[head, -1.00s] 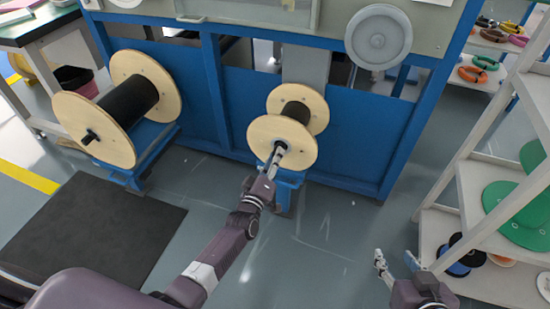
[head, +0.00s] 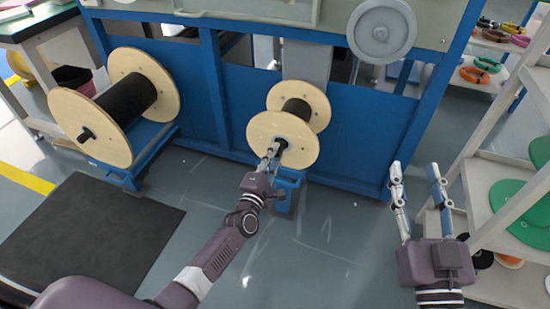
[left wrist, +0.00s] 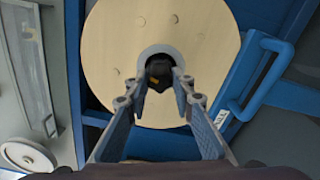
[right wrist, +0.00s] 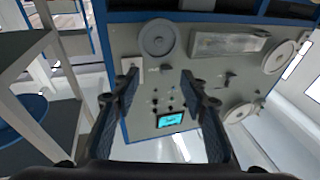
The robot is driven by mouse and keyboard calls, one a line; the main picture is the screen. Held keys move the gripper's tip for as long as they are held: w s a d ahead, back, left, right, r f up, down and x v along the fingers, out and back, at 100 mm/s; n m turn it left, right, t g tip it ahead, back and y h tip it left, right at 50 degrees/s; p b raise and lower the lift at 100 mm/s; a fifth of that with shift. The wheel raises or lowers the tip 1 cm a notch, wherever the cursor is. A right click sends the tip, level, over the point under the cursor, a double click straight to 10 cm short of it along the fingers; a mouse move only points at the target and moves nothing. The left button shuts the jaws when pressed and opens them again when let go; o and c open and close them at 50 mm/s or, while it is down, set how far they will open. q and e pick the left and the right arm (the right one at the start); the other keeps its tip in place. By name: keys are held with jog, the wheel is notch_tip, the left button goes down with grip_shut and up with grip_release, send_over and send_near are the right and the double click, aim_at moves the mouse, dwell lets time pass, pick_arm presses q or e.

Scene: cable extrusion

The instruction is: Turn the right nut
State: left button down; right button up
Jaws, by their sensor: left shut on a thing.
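The right spool (head: 262,128) has wooden flanges and stands in the blue machine frame. Its dark nut (left wrist: 158,68) sits at the flange's center inside a grey ring, with a small yellow mark showing in the left wrist view. My left gripper (head: 272,152) is at this hub, its fingertips closed on either side of the nut; the fingers partly hide it in the head view. My right gripper (head: 415,170) is open and empty, raised over the floor to the right of the spool, fingers pointing up in the picture.
The left spool (head: 70,128) with black winding stands on a blue stand, its shaft end (head: 86,133) facing me. A white shelf (head: 490,180) with green reels is close to my right gripper. A dark mat (head: 95,235) lies front left.

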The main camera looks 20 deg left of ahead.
pick_arm(q)
jog(key=shift+f+n+b, duration=0.1)
jog(key=shift+n+b, duration=0.65)
jog(key=shift+n, duration=1.25)
pick_arm(e)
jog(key=s+r+t+y, duration=0.1)
jog(key=s+r+t, duration=0.3)
jog(key=r, duration=0.5)
jog(key=shift+t+y, duration=0.3)
jog(key=shift+t, duration=0.2)
jog(key=shift+s, duration=0.1)
pick_arm(q)
jog(key=c, duration=1.7)
grip_release()
pick_arm(e)
jog(key=shift+f, duration=0.1)
pick_arm(q)
jog(key=shift+o, duration=0.2)
jog(key=s, duration=1.2)
jog(key=shift+a, duration=0.2)
